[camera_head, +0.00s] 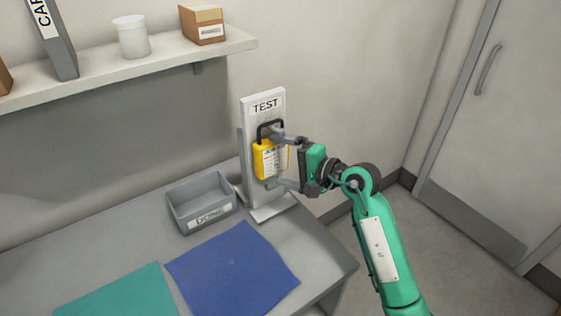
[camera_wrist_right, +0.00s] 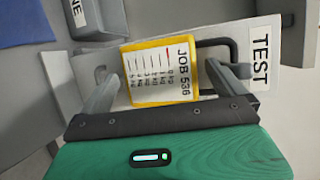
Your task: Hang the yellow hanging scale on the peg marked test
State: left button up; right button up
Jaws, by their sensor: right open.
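The yellow hanging scale (camera_head: 266,160) is upright against the front of the grey stand (camera_head: 256,190) marked TEST. Its black handle loop (camera_head: 259,129) is at the top, just below the TEST label (camera_head: 265,106). I cannot make out the peg, so I cannot tell for sure that the loop is over it. My right gripper (camera_head: 283,162) is open, with one finger above and one below on the scale's right side. In the right wrist view the scale (camera_wrist_right: 160,72) shows its JOB 536 card between the two spread fingers (camera_wrist_right: 163,88). My left gripper is not in view.
A grey labelled bin (camera_head: 202,202) stands left of the stand. Blue (camera_head: 232,268) and teal (camera_head: 118,293) mats lie at the front of the grey table. A wall shelf (camera_head: 130,68) holds a white tub, a cardboard box and a binder. Open floor lies at right.

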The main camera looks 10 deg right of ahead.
jog(key=b+v, duration=0.4)
jog(key=v, duration=0.9)
